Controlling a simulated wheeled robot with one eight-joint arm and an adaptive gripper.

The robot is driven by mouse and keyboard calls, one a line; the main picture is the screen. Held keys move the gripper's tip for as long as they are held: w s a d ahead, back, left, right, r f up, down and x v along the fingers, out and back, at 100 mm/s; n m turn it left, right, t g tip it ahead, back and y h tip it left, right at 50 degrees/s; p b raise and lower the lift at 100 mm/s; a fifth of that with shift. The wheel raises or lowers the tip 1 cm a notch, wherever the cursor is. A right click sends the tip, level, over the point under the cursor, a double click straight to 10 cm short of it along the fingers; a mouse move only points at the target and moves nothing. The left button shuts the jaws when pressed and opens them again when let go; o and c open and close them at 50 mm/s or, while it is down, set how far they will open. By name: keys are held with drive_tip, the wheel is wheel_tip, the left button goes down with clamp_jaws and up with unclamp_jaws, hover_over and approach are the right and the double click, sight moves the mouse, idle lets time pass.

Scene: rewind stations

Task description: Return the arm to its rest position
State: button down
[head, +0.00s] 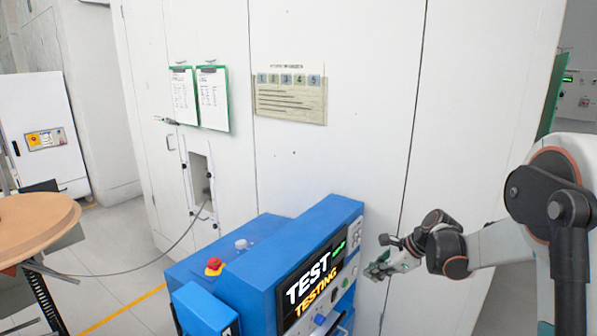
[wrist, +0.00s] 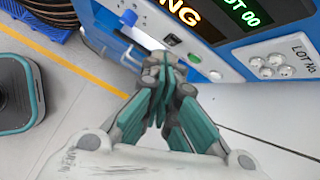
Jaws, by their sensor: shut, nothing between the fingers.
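My arm comes in from the right in the head view, with an orange-ringed joint (head: 556,165) and a dark wrist joint. My gripper (head: 372,272) is at its end, just right of the blue test machine (head: 240,262). In the wrist view my gripper (wrist: 165,70) has its green-padded fingers pressed together, with nothing between them. The fingertips are in front of the lower part of the machine's panel; I cannot tell whether they touch it.
The machine's screen (head: 312,282) reads "TEST TESTING". A red emergency button (head: 214,266) sits on its top. White cabinets (head: 340,160) stand behind. A round wooden table (head: 32,225) is at left, with a cable running across to the wall opening. A yellow floor line (head: 122,308) crosses clear floor.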

drive_tip(key=s+a+r+n+t+h, duration=0.1)
drive_tip(key=s+r+n+h, duration=0.1)
drive_tip(key=s+r+n, duration=0.5)
drive_tip(key=s+a+r+n+h, duration=0.1)
drive_tip(key=s+a+r+n, duration=0.3)
drive_tip(key=s, duration=0.6)
drive_tip(key=s+d+n+t+h+b, duration=0.1)
drive_tip(key=s+d+n+t+h, duration=0.1)
drive_tip(key=s+n, duration=0.7)
drive_tip(key=s+d+h, duration=0.1)
drive_tip(key=s+d, duration=0.1)
drive_tip(key=s, duration=0.6)
drive_tip(key=shift+n+b, duration=0.3)
drive_tip(key=shift+n, duration=0.1)
drive_tip(key=shift+f, duration=0.1)
idle(1.2)
